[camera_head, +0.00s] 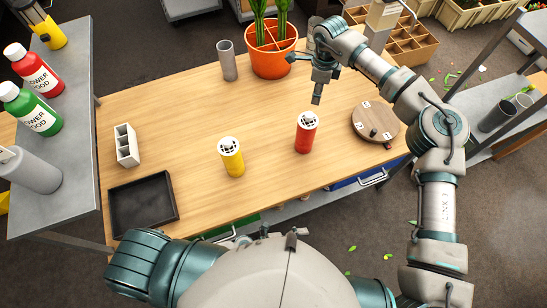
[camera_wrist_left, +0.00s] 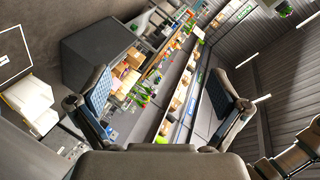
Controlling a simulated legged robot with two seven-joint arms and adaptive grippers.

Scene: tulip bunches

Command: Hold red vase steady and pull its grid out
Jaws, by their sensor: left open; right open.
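The red vase (camera_head: 304,141) stands upright on the wooden table, right of its middle. A white grid (camera_head: 307,120) sits in its top. A yellow vase (camera_head: 232,163) with a similar white grid stands to its left. My right gripper (camera_head: 304,80) is open and empty above and behind the red vase, apart from it. My left gripper (camera_wrist_left: 160,92) shows in the left wrist view, open with nothing between its fingers and facing the wider room. It is not seen in the head view.
On the table are an orange pot (camera_head: 271,62) with green stems, a grey cup (camera_head: 228,61), a round wooden board (camera_head: 375,124), a white divided holder (camera_head: 126,146) and a black tray (camera_head: 117,222). Bottles (camera_head: 35,70) stand on the left shelf. The wood around the vases is clear.

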